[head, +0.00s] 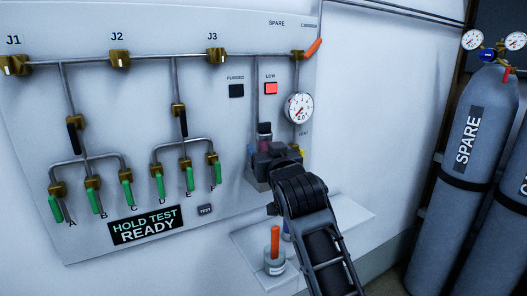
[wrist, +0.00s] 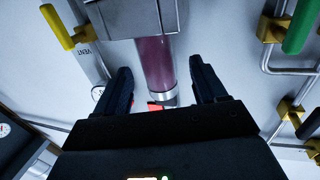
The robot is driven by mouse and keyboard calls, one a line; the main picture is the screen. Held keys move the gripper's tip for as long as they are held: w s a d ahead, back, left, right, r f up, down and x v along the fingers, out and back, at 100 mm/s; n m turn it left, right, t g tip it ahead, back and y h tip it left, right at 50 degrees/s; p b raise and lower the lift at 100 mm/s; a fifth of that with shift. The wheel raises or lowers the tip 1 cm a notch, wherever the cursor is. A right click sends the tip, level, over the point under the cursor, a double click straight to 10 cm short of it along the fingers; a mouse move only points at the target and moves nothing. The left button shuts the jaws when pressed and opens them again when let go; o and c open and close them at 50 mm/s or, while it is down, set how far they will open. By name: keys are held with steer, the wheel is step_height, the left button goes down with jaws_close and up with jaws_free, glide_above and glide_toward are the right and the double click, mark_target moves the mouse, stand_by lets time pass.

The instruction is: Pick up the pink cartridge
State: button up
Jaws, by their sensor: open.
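The pink cartridge (wrist: 157,62) is an upright, see-through purple-pink cylinder with metal end fittings, mounted at the wall panel. In the wrist view it stands between the two open fingers of my gripper (wrist: 160,68), with a gap visible on each side. I see no clear contact. In the head view my gripper (head: 274,158) is at the panel below the gauge, and it hides most of the cartridge; only a small pinkish part (head: 264,144) and the dark top show above it.
A small shelf (head: 347,213) below holds a jar (head: 275,263) with an orange stick. A round gauge (head: 298,108) and a lit red LOW lamp (head: 271,88) are above. A yellow-handled valve marked VENT (wrist: 58,27) is beside the cartridge. Grey gas cylinders (head: 470,150) stand at right.

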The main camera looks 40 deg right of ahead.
mark_target(265, 146)
steer(key=x, duration=0.3)
steer(key=shift+d, duration=0.15)
steer(key=shift+r, duration=0.1)
steer(key=c, duration=1.2)
